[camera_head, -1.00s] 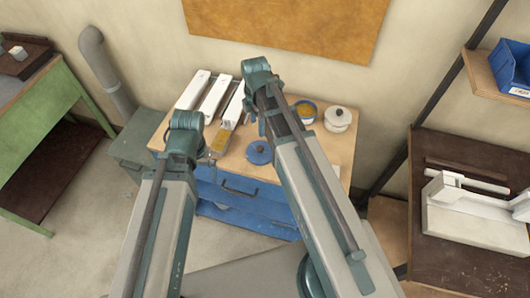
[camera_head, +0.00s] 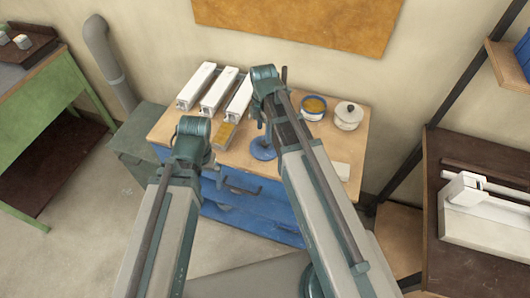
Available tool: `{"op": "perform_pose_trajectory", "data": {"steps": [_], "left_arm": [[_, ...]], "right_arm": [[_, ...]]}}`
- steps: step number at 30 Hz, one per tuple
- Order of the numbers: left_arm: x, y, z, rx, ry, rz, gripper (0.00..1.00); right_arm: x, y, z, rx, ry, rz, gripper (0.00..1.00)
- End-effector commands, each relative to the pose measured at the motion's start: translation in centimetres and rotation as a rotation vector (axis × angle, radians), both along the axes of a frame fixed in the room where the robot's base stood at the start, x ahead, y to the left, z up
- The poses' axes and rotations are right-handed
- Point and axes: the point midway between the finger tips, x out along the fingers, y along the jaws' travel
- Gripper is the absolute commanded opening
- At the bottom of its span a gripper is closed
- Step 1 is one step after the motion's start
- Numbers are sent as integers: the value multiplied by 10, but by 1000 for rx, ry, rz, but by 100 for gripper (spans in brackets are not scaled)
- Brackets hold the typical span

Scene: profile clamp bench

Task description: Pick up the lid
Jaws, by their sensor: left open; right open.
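The blue lid (camera_head: 263,149) is a round disc lying on the wooden bench top near its front edge, with its upper part close to my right arm in the picture. A blue pot (camera_head: 313,108) with yellowish contents stands uncovered behind it to the right. A white pot (camera_head: 348,117) with its own knobbed lid on stands at the bench's right end. My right gripper (camera_head: 260,118) shows only in part beside its arm, open, just above the lid in the picture. My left gripper (camera_head: 215,168) is mostly hidden behind its arm, open, near the bench front. Neither gripper holds anything visible.
Several white profiles (camera_head: 218,92) lie at the back left of the bench, with a tan block (camera_head: 226,135) in front. A small white flat piece (camera_head: 341,171) lies at the front right. A dark bench (camera_head: 440,210) stands to the right and a green table (camera_head: 70,95) to the left.

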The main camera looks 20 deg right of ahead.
Motion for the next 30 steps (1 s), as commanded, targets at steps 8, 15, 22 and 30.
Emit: {"op": "perform_pose_trajectory", "data": {"steps": [8, 15, 22, 30], "left_arm": [[0, 0, -9, 0, 0, 0, 100], [0, 0, -27, 0, 0, 0, 100], [0, 0, -56, 0, 0, 0, 100], [0, 0, -60, 0, 0, 0, 100]], "right_arm": [[0, 0, -9, 0, 0, 0, 70], [1, -2, -27, 0, 0, -1, 70], [1, -4, -56, 0, 0, -1, 70], [1, -4, -60, 0, 0, 0, 70]]}}
